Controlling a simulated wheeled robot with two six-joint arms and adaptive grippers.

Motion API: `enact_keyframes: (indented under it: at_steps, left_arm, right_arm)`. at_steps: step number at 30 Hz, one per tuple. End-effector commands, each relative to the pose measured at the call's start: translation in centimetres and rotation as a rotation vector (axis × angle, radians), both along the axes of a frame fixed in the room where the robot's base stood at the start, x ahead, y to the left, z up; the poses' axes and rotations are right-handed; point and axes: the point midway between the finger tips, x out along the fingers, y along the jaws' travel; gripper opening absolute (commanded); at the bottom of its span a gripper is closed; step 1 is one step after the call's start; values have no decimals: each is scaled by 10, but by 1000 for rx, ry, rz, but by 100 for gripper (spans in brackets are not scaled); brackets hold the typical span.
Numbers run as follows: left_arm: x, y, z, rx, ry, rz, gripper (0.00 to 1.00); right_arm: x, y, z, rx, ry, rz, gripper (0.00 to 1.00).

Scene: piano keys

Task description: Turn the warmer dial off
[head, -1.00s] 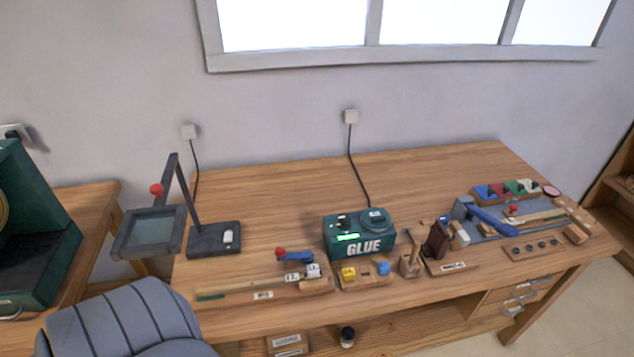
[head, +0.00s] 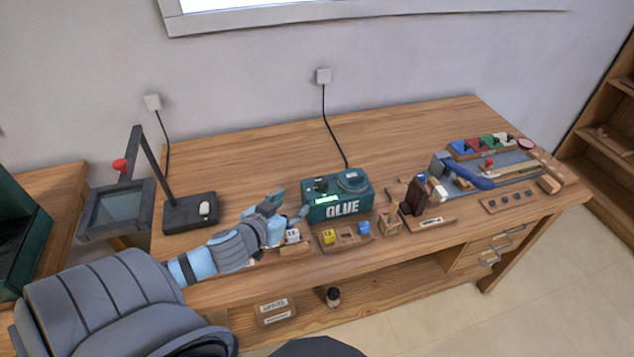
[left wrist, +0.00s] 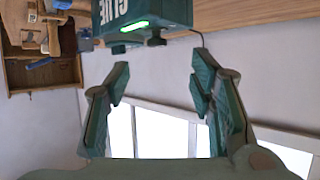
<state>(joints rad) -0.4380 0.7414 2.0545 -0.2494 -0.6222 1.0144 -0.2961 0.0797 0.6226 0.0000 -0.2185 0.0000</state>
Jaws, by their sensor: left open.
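The warmer is a dark green box marked GLUE (head: 343,209) on the bench, with a lit green strip and a round part (head: 352,180) on top. A small dark part sits at its top left; I cannot tell for sure which part is the dial. My left gripper (head: 290,206) is open and empty, just left of the warmer and apart from it. In the left wrist view the warmer (left wrist: 165,12) appears upside down beyond the open fingers (left wrist: 160,76), with two dark knob-like parts sticking out. My right gripper is out of view.
Small blocks on a wooden holder (head: 347,240) stand in front of the warmer. A magnifier stand (head: 190,213) is at left, and clamps and a blue-handled tool (head: 470,176) at right. A cord runs from the warmer to the wall socket (head: 323,76). The bench behind is clear.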

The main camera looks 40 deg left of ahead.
Motion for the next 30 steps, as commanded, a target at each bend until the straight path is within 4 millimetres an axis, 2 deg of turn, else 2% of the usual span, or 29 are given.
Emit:
enact_keyframes:
  at_steps: [2,4,8,15,18,22,30]
  left_arm:
    - [11,4,5,-12,-33,-17,50]
    - [20,6,2,-19,-40,-17,50]
    - [47,10,-12,-22,-41,-14,50]
    - [110,21,-39,-24,-39,-15,50]
    - [126,24,-46,-20,-36,-16,50]
    - [137,25,-49,-19,-35,-18,50]
    - [139,26,-48,-19,-34,-19,50]
  right_arm:
    - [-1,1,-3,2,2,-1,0]
    - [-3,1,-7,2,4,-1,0]
    - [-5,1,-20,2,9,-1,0]
    - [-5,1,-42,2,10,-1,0]
    - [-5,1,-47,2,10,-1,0]
    - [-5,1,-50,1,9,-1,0]
    - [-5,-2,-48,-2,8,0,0]
